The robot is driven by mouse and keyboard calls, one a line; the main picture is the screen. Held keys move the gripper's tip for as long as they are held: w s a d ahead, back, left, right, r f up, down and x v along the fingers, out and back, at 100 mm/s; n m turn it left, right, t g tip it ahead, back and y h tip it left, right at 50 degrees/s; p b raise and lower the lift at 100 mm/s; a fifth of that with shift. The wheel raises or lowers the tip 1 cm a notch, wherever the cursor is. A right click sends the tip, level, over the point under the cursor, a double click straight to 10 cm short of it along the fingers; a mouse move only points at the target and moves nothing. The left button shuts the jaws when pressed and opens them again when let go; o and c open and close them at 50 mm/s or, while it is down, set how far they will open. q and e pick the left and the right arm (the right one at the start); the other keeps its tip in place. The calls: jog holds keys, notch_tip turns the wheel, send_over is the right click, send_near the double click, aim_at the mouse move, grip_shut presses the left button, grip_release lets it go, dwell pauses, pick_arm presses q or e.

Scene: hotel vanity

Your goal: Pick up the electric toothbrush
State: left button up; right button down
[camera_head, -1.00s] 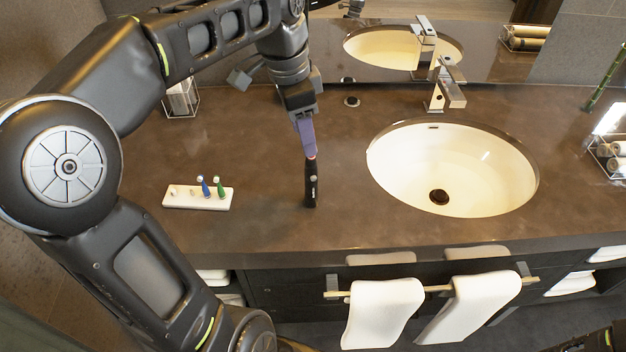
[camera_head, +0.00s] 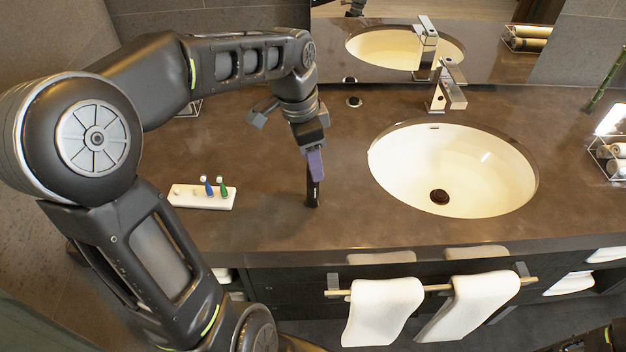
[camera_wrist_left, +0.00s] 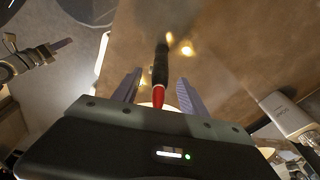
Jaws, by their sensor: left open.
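The electric toothbrush (camera_head: 313,195) stands upright on the brown counter, left of the sink. Its black lower handle shows below my left gripper (camera_head: 315,168), and the gripper hides its upper part in the head view. The left wrist view shows the black handle (camera_wrist_left: 160,62) and a red upper section between the two spread fingers of my left gripper (camera_wrist_left: 158,88). The fingers are open, one on each side of the toothbrush, with gaps visible.
The white sink (camera_head: 490,165) and chrome faucet (camera_head: 447,88) are to the right. White towels (camera_head: 383,312) hang below the counter edge. The counter in front of the toothbrush is clear.

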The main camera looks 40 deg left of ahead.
pick_arm(q)
jog(key=shift+c, duration=0.3)
grip_shut()
dwell(0.6)
dwell(0.9)
